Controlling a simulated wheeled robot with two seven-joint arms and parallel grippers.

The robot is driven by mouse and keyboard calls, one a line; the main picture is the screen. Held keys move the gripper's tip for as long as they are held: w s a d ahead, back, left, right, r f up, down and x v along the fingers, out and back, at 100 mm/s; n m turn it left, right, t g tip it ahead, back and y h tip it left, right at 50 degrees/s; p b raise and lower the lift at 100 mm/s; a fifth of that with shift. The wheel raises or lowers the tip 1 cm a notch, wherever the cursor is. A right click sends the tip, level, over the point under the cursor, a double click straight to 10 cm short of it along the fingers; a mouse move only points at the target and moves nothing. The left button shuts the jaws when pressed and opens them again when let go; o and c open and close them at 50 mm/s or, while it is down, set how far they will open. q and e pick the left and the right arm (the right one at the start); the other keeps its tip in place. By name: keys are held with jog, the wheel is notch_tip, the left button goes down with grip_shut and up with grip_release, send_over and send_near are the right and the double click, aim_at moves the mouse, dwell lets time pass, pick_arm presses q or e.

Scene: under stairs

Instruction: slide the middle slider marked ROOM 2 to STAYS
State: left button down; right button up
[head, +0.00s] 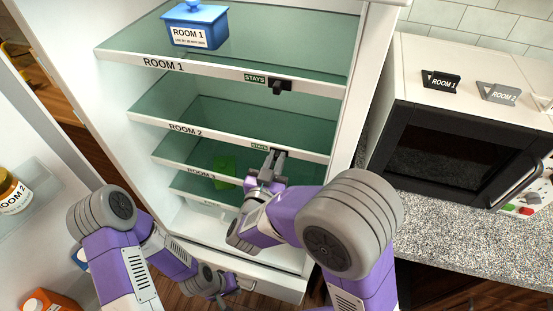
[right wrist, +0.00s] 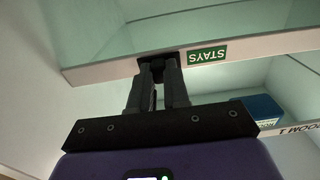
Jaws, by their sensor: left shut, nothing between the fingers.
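The ROOM 2 shelf (head: 163,123) is the middle one in the open white fridge. Its front rail carries a green STAYS label (head: 259,146) and a small black slider (head: 281,153) just to the label's right. The right wrist view shows the label upside down (right wrist: 207,56), with the slider (right wrist: 154,58) beside it to the left. My right gripper (head: 270,163) is at this rail, its fingers (right wrist: 158,72) close together around the slider's handle, partly hiding it. My left gripper (head: 220,294) is shut and empty, low before the fridge.
The ROOM 1 shelf (head: 115,51) above has its own black slider (head: 279,87) and a blue box (head: 195,22). A ROOM 3 shelf (head: 180,180) lies below. The fridge door with a jar (head: 12,190) is at left; a black-fronted oven (head: 455,155) stands right.

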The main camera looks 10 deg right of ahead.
jog(key=o, duration=0.5)
jog(key=shift+s+d, duration=0.1)
jog(key=shift+d, duration=0.1)
jog(key=p+v, duration=0.1)
jog(key=v, duration=0.6)
jog(key=shift+s+a, duration=0.15)
jog(key=shift+s, duration=0.05)
jog(key=shift+f, duration=0.1)
